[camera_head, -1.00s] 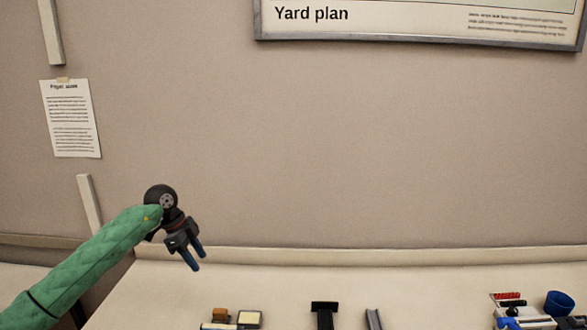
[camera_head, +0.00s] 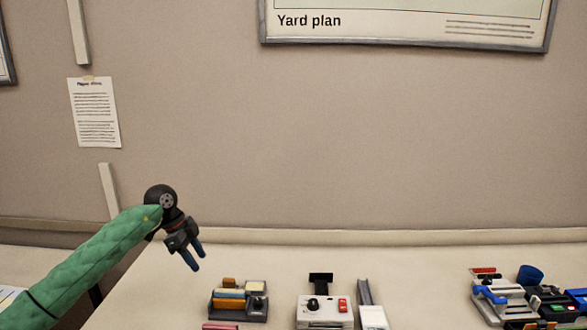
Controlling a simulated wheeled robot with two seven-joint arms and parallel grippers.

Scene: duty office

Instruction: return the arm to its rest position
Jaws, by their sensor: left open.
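My left arm (camera_head: 85,262), in a green quilted sleeve, comes in from the lower left. My left gripper (camera_head: 196,259) is open and empty, with its two blue fingers pointing down. It is in the air over the left end of the desk, above and left of the things standing there. My right arm and gripper are not in view.
The pale desk (camera_head: 150,290) holds a holder with coloured items (camera_head: 238,299), a white device with a knob and red switch (camera_head: 325,312), and a blue cup (camera_head: 530,275) among equipment at right. A Yard plan board (camera_head: 400,25) hangs behind.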

